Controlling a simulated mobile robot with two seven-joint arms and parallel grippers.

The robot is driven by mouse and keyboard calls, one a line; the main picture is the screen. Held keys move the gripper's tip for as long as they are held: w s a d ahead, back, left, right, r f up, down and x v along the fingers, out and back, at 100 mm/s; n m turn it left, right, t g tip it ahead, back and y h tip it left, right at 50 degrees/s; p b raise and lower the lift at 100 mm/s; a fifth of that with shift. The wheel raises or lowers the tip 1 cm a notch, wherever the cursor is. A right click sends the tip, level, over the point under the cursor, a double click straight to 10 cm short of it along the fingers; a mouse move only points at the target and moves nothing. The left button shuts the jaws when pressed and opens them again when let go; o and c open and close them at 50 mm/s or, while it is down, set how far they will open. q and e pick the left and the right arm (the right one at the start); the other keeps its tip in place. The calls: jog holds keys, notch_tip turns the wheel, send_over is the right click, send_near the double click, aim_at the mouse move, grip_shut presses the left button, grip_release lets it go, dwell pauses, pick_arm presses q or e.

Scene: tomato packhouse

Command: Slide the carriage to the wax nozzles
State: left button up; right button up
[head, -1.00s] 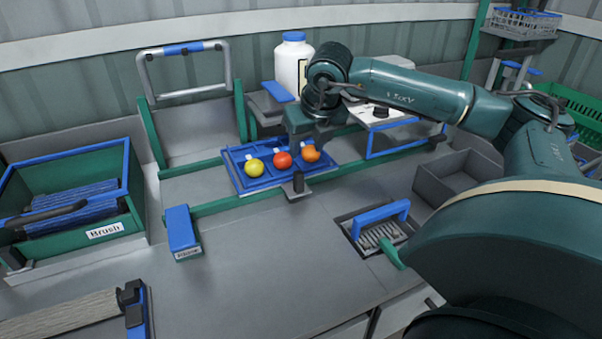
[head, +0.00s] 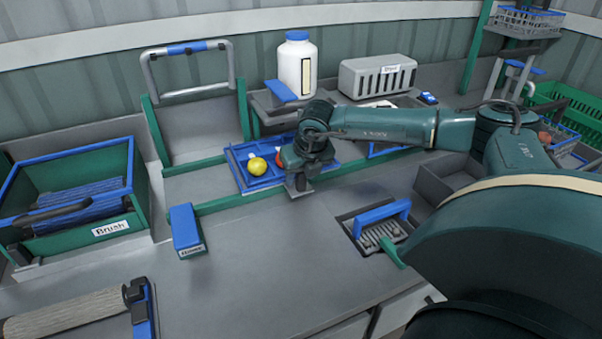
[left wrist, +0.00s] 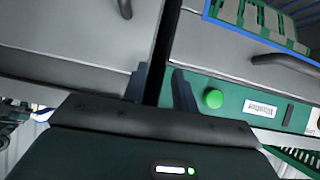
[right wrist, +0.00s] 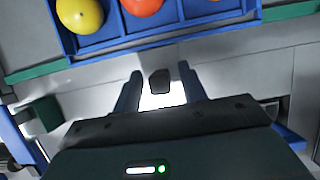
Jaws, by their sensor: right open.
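The carriage is a blue tray (head: 238,160) on green rails (head: 222,201) in the middle of the bench. A yellow tomato (head: 257,166) and a red one (right wrist: 143,5) sit in it; my arm hides its right part in the head view. Its dark upright handle (right wrist: 160,81) stands on a grey tab at the front. My right gripper (right wrist: 160,88) is open, its fingers either side of the handle with gaps showing. My left gripper (left wrist: 160,78) is open and empty, away from the carriage, before drawer fronts. I cannot identify the wax nozzles; a blue-framed stand (head: 385,150) is partly hidden right of the carriage.
A blue end block (head: 185,228) stands at the left end of the front rail. Behind are a white bottle (head: 297,62) and a slotted grey box (head: 377,77). A brush bin (head: 133,185) is at left, a blue-handled brush (head: 382,213) at right.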

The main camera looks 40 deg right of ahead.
pick_arm(q)
jog(key=shift+w+r, duration=0.1)
pick_arm(e)
grip_shut()
dwell(0.3)
jog(key=d, duration=0.2)
jog(key=s+d+b, duration=0.1)
jog(key=d, duration=0.2)
jog(key=s+d+b, duration=0.1)
jog(key=d, duration=0.1)
jog(key=shift+s+d+f, duration=0.15)
jog(key=shift+s+d, duration=0.1)
jog(key=shift+d, duration=0.15)
jog(key=shift+s+d+b, duration=0.15)
jog(key=shift+d+b, duration=0.15)
jog(key=shift+d, duration=0.2)
pick_arm(q)
jog(key=shift+w+d+h, duration=0.15)
jog(key=shift+d+h, duration=0.15)
jog(key=shift+d, duration=0.2)
pick_arm(e)
jog(key=shift+c, duration=1.6)
grip_release()
jog(key=shift+a, duration=0.1)
pick_arm(q)
jog(key=shift+a+f, duration=0.1)
jog(key=shift+f, duration=0.25)
pick_arm(e)
jog(key=o, duration=0.3)
